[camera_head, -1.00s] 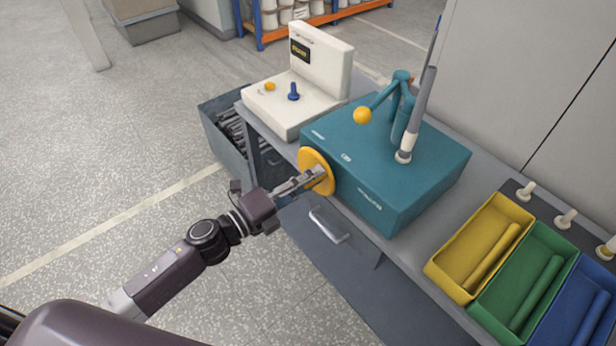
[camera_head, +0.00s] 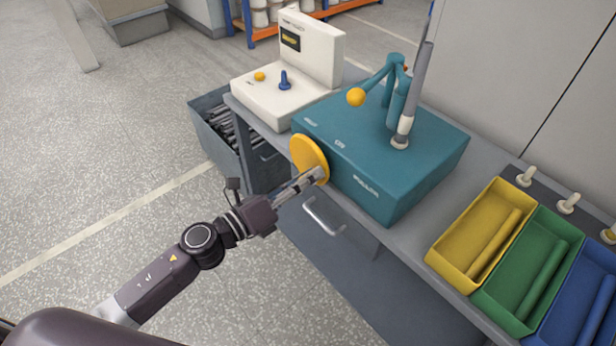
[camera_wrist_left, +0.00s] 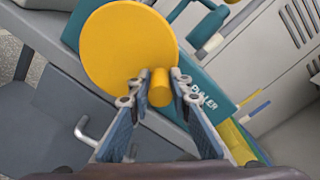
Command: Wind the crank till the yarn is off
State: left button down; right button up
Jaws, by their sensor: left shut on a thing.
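The crank is a yellow disc (camera_head: 306,156) on the front side of a teal winder (camera_head: 385,170); it fills the upper left of the left wrist view (camera_wrist_left: 125,45). A short yellow handle (camera_wrist_left: 160,90) stands out near the disc's lower right edge. My left gripper (camera_head: 318,175) is shut on this handle, its fingers (camera_wrist_left: 159,98) on either side of it. On the winder's top stand a teal arm with a yellow ball (camera_head: 356,97) and a tall grey spindle (camera_head: 417,85) with a pale piece at its foot. I cannot make out yarn clearly. My right gripper is not in view.
Yellow (camera_head: 445,258), green (camera_head: 485,296) and blue (camera_head: 540,328) trays lie at the right. A drawer handle (camera_head: 323,217) juts out below the crank.

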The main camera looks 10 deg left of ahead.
pick_arm(q)
jog(key=shift+f, duration=0.15)
jog(key=c, duration=1.8)
grip_release()
jog(key=shift+o, duration=0.2)
jog(key=shift+s+a, duration=0.1)
jog(key=shift+s, duration=0.05)
jog(key=v, duration=1.1)
jog(key=shift+s+a, duration=0.25)
jog(key=shift+s, duration=0.05)
